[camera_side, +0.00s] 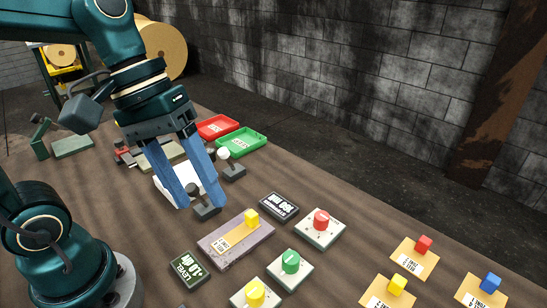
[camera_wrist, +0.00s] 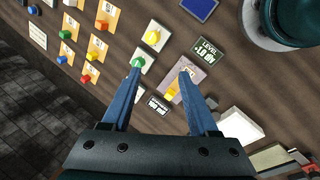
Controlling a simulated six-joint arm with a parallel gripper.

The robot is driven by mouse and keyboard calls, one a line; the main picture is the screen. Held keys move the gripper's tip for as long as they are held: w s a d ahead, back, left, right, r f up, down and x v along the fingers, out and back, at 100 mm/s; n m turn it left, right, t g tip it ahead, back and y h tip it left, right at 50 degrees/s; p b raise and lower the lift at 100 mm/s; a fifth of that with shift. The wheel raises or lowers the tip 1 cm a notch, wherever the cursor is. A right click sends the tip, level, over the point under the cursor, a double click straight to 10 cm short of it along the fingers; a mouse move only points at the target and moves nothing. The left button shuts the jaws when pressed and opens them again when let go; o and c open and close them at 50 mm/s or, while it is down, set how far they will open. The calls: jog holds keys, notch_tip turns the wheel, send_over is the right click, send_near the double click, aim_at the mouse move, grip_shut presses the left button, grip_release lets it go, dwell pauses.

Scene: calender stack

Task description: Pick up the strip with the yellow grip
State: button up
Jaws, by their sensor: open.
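A tan strip with a yellow grip (camera_side: 251,217) lies on a purple-grey plate (camera_side: 262,236) in the middle of the side view. In the wrist view this yellow grip (camera_wrist: 172,93) shows between the fingers, near the right finger. Another tan strip with a yellow grip (camera_side: 397,285) lies alone at the lower right of the side view. My gripper (camera_side: 199,203) is open and empty, its blue fingers pointing down. In the side view it appears left of the plate and above the table, apart from both strips.
Red (camera_side: 321,219), green (camera_side: 290,262) and yellow (camera_side: 255,293) buttons stand near the plate. Black display blocks (camera_side: 279,206) flank it. Strips with red (camera_side: 423,244) and blue (camera_side: 490,283) grips lie right. Red (camera_side: 217,127) and green (camera_side: 241,142) trays stand behind.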

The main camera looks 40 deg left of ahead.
jog(key=w+n+g+h, duration=0.2)
jog(key=w+n+h, duration=0.1)
jog(key=w+n, duration=0.15)
jog(key=n+h, duration=0.6)
jog(key=n, duration=0.1)
send_over(247, 212)
notch_tip(247, 212, down, 6)
jog(key=shift+n+h, duration=0.5)
jog(key=shift+n, duration=0.05)
jog(key=f, duration=0.2)
jog(key=a+f, duration=0.1)
jog(key=f, duration=0.1)
jog(key=a+f, duration=0.1)
jog(key=f, duration=0.1)
jog(key=shift+w, duration=0.2)
jog(key=shift+f, duration=0.55)
jog(key=f, duration=0.3)
jog(key=shift+d, duration=0.2)
jog(key=shift+d+f, duration=0.2)
jog(key=shift+d, duration=0.5)
jog(key=shift+d+f, duration=0.25)
jog(key=shift+d, duration=0.25)
grip_shut()
